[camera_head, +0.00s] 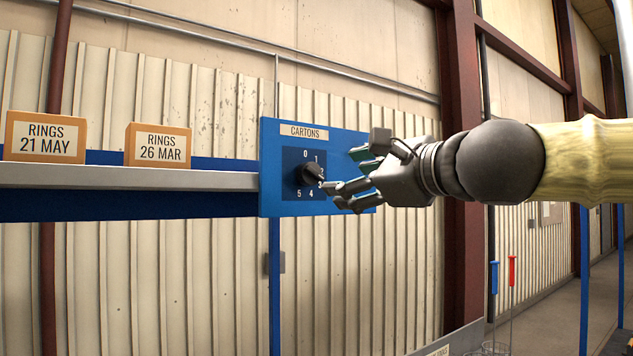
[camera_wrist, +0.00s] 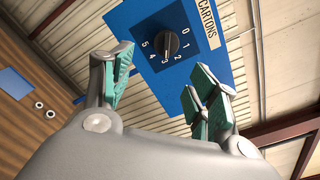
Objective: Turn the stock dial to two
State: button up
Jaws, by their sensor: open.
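The stock dial is a black knob (camera_head: 311,173) on a dark square with the numbers 0 to 5, set in a blue panel (camera_head: 272,190) labelled CARTONS. In the wrist view the knob (camera_wrist: 168,45) shows a pale mark that appears to point at about 3. My gripper (camera_head: 347,170) is open and empty, to the right of the knob in the head view. Its teal-padded fingers are apart and do not appear to touch the knob. In the wrist view the knob shows beyond and between the fingertips (camera_wrist: 162,62). My lower finger nearly overlaps the right-hand numbers in the head view.
A grey shelf (camera_head: 130,178) with a blue edge runs left of the panel. Two boxes stand on it, RINGS 21 MAY (camera_head: 45,137) and RINGS 26 MAR (camera_head: 158,146). A corrugated wall (camera_head: 180,270) is behind. A dark red column (camera_head: 464,250) stands to the right.

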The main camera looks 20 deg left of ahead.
aim_at(317, 174)
jog(key=p+x, duration=0.1)
jog(key=x, duration=0.2)
jog(key=r+p+x, duration=0.1)
jog(key=x, duration=0.3)
jog(key=p+x, duration=0.1)
jog(key=x, duration=0.2)
jog(key=shift+a+r, duration=0.2)
jog(key=shift+a, duration=0.05)
jog(key=c, duration=0.9)
jog(key=shift+d, duration=0.25)
jog(key=shift+c, duration=0.5)
jog(key=shift+a, duration=0.2)
